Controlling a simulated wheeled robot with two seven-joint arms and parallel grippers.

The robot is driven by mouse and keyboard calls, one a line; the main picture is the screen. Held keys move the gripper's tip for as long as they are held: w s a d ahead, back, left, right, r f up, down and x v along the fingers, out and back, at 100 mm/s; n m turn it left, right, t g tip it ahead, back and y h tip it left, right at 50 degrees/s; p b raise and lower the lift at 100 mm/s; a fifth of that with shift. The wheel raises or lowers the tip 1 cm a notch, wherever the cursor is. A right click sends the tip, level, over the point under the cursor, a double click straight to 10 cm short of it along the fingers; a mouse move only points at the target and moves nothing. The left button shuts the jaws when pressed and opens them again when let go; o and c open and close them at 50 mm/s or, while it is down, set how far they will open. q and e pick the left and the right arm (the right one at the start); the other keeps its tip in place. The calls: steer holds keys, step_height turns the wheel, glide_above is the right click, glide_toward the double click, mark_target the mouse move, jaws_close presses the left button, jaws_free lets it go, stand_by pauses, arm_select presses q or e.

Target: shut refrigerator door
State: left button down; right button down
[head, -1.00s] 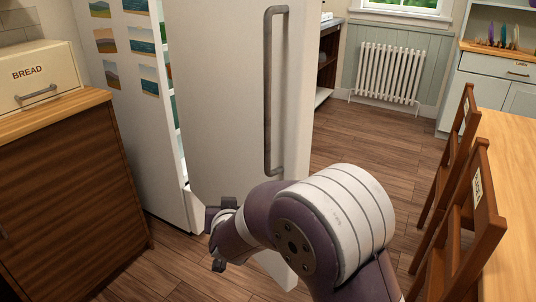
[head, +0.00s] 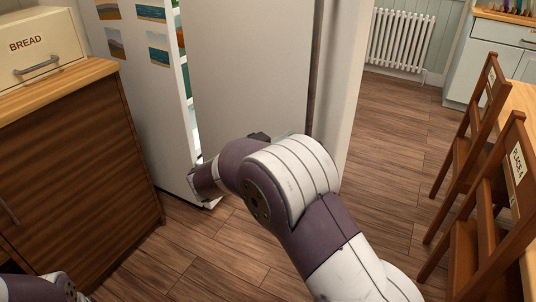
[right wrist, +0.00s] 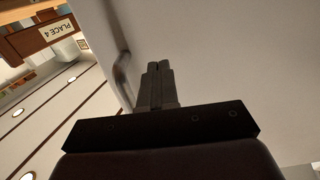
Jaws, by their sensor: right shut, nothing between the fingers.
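The refrigerator (head: 130,75) stands at the left in the head view, with pictures on its white side. Its door (head: 250,70) is ajar; a lit gap with shelves shows between body and door. The door handle is a dark upright bar near the door's right part, and it shows in the right wrist view (right wrist: 122,75). My right gripper (right wrist: 160,72) is shut and empty, its fingers pointing along the pale door surface (right wrist: 230,60), beside the handle. I cannot tell if it touches the door. In the head view my right wrist hides it. My left gripper is out of view.
A wooden cabinet (head: 75,170) with a bread box (head: 40,45) stands left of the refrigerator. Wooden chairs (head: 490,210) and a table (head: 525,100) are at the right. Floor (head: 400,140) is clear between door and chairs. A radiator (head: 400,40) is behind.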

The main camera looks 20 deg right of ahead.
steer(key=shift+x, duration=1.5)
